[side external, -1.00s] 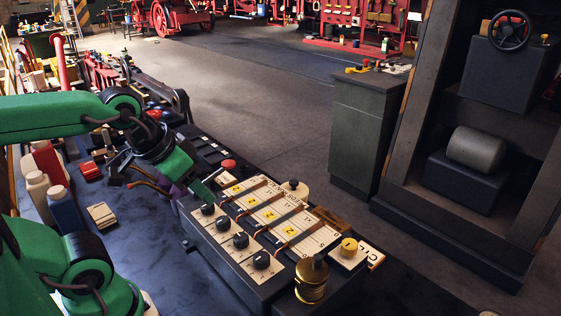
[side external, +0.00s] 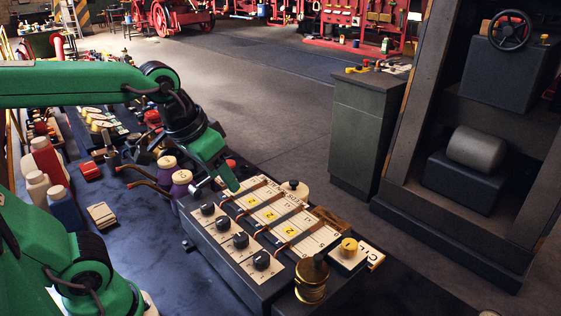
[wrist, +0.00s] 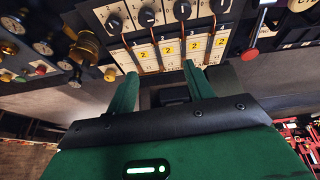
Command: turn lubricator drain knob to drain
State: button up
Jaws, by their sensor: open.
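A dark panel box (side external: 235,268) carries a row of black knobs (side external: 240,240) on cream plates, with yellow-marked strips (side external: 268,214) behind them. A brass cylinder (side external: 311,285), perhaps the lubricator, stands at its right front corner. A yellow knob (side external: 349,246) sits on a white block beside it. I cannot tell which knob is the drain knob; the labels are too small. My gripper (side external: 216,187) is open and empty above the panel's left end. In the wrist view its two green fingers (wrist: 159,88) point towards the strips; the black knobs (wrist: 147,16) and yellow knob (wrist: 108,73) lie beyond, untouched.
Two purple oil cans (side external: 181,180) with long spouts stand left of the panel. Bottles (side external: 65,210) stand farther left. A white-based round knob (side external: 294,187) stands behind the strips.

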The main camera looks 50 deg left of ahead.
jog(key=w+d+g, duration=0.2)
jog(key=w+d, duration=0.6)
jog(key=w, duration=0.2)
jog(key=n+g, duration=0.1)
jog(key=g, duration=0.1)
send_over(350, 242)
jog(key=f, duration=0.5)
jog(key=shift+s+a+f, duration=0.15)
jog(key=shift+a+f, duration=0.1)
jog(key=shift+f, duration=0.05)
jog(key=shift+d+f+g, duration=0.25)
jog(key=shift+d+g, duration=0.05)
jog(key=shift+f, duration=0.1)
jog(key=shift+f, duration=3.8)
jog(key=c, duration=1)
jog(key=shift+o, duration=0.2)
